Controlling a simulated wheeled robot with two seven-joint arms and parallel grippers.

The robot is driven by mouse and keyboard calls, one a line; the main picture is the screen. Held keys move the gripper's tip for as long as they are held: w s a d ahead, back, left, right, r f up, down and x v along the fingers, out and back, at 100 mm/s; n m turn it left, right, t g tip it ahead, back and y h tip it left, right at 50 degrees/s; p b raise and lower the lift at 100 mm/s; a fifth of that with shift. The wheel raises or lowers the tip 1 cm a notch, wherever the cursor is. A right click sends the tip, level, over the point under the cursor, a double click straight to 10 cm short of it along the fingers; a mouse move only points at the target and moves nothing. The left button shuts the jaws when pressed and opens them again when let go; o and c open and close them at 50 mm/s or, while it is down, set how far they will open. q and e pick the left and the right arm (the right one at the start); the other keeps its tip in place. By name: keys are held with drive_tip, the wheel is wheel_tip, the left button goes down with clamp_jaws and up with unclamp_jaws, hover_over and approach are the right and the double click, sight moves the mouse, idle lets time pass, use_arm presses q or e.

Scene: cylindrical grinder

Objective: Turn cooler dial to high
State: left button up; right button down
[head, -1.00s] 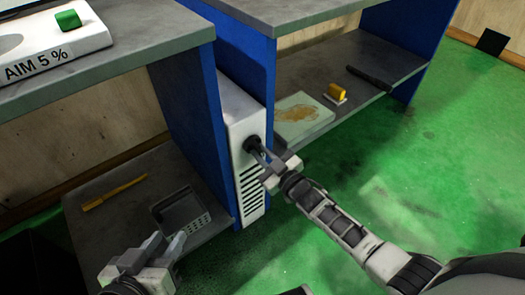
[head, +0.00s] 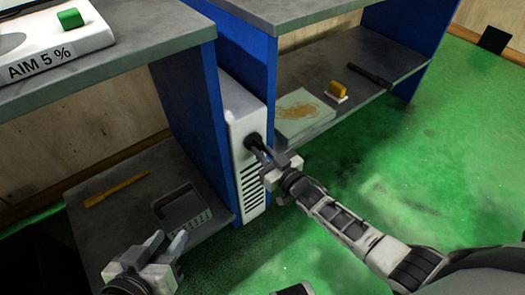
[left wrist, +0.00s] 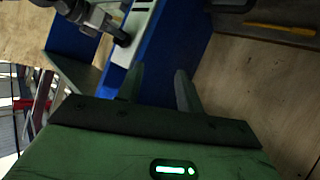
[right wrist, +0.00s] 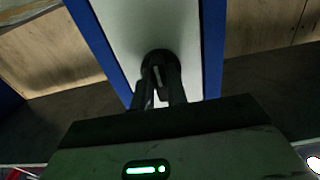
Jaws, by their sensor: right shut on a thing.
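The cooler (head: 246,178) is a narrow white box with dark vent slots, standing between two blue panels. Its black round dial (head: 253,141) sits on the front face above the slots. The dial also shows in the right wrist view (right wrist: 158,66), with a light mark on it. My right gripper (head: 262,152) is at the dial, its fingers shut on it from both sides. Any setting labels around the dial cannot be read. My left gripper (head: 168,243) is apart from the cooler, low at the left, with its fingers apart and nothing between them.
A grey tray (head: 178,222) and a yellow tool (head: 116,188) lie on the lower left shelf. A stained pale block (head: 303,118), a yellow item (head: 338,92) and a dark bar (head: 371,76) are on the right shelf. A green block (head: 70,19) sits above. The green floor at right is clear.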

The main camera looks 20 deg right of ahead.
drive_tip(key=shift+f, duration=0.1)
drive_tip(key=c, duration=1.4)
unclamp_jaws()
drive_tip(key=shift+s, duration=0.1)
